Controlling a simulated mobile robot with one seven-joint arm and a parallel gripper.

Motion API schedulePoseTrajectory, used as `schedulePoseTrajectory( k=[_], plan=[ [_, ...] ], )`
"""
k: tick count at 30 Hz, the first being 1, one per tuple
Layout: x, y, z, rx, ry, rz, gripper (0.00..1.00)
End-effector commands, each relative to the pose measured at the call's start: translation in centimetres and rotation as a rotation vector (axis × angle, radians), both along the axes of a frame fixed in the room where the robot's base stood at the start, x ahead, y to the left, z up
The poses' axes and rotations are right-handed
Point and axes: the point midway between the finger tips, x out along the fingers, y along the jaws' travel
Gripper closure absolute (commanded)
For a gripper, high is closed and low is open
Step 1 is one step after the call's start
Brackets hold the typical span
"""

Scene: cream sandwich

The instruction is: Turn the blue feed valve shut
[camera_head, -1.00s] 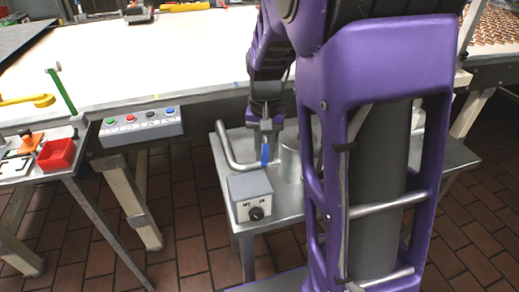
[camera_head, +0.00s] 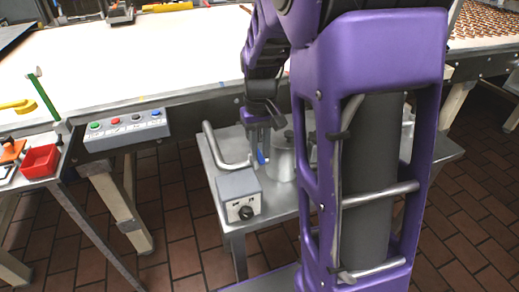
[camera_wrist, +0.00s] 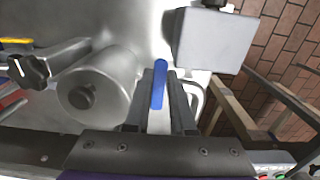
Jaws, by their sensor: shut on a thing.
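The blue feed valve handle (camera_head: 262,157) stands between the bent steel pipe and the metal pot on the low steel stand (camera_head: 232,222). It also shows as a blue bar in the wrist view (camera_wrist: 158,88). My gripper (camera_head: 259,150) reaches down from above and is shut on the blue handle. In the wrist view, my gripper's fingers (camera_wrist: 161,80) lie on either side of the bar. The valve body under the handle is hidden, and I cannot tell how far the handle is turned.
A grey box with a black knob (camera_head: 239,195) stands just in front of the handle. The lidded metal pot (camera_head: 284,162) is close on its right, the bent pipe (camera_head: 217,148) on its left. A conveyor (camera_head: 150,65) with a button panel (camera_head: 127,130) runs behind.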

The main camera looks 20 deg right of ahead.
Motion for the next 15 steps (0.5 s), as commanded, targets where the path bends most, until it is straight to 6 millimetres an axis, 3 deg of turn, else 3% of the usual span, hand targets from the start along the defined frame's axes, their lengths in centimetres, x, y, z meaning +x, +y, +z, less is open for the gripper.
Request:
schedulePoseTrajectory(
  k=[6, 7, 9, 11, 15],
  plan=[
    [0.05, -0.08, 0.02, -0.002, -0.002, 0.001, 1.0],
    [0.05, -0.08, 0.02, -0.002, -0.002, 0.001, 0.72],
    [0.04, -0.07, 0.02, -0.002, -0.001, 0.001, 0.6],
    [0.04, -0.06, 0.01, -0.002, -0.001, 0.0, 0.49],
    [0.02, -0.04, 0.01, -0.001, -0.001, 0.0, 0.47]
  ],
)
